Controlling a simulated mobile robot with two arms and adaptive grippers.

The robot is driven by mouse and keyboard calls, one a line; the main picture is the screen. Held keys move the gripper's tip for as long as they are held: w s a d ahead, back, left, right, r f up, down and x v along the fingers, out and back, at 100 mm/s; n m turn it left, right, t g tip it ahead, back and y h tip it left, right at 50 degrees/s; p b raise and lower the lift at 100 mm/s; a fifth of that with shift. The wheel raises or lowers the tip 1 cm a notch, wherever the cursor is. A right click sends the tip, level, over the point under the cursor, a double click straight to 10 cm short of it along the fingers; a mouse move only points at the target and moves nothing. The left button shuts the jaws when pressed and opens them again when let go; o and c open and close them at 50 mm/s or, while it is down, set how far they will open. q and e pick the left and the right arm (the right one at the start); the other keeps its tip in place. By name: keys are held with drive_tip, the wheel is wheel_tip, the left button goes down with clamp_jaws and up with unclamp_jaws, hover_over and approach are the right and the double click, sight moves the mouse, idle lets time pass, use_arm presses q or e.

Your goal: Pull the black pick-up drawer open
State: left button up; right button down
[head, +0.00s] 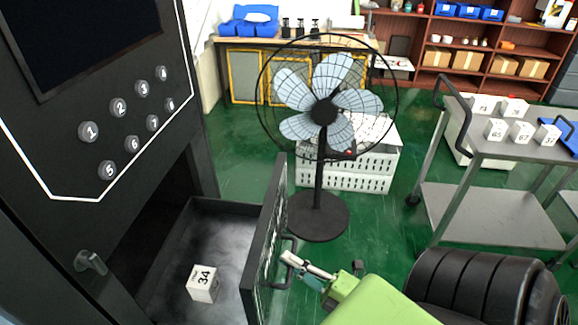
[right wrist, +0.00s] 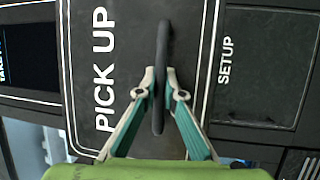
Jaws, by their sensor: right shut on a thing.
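The black pick-up drawer (head: 225,225) stands pulled out from the vending machine (head: 75,110) at the lower left of the head view. Its front panel, marked "PICK UP", faces the camera in the right wrist view (right wrist: 105,60). A white box marked 34 (head: 203,282) lies inside the drawer. My right gripper (head: 291,259) is shut on the drawer's black handle (right wrist: 163,60), with a finger on each side of the bar. My left gripper is not in view.
A black standing fan (head: 322,110) stands on the green floor behind the drawer. A grey trolley (head: 490,205) with several white boxes is at the right. A white crate (head: 375,165) is behind the fan. A black seat-like object (head: 480,290) is at lower right.

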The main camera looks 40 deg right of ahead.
drive_tip(key=c, duration=2.1)
unclamp_jaws()
drive_tip(key=shift+c, duration=0.2)
drive_tip(key=v, duration=1.2)
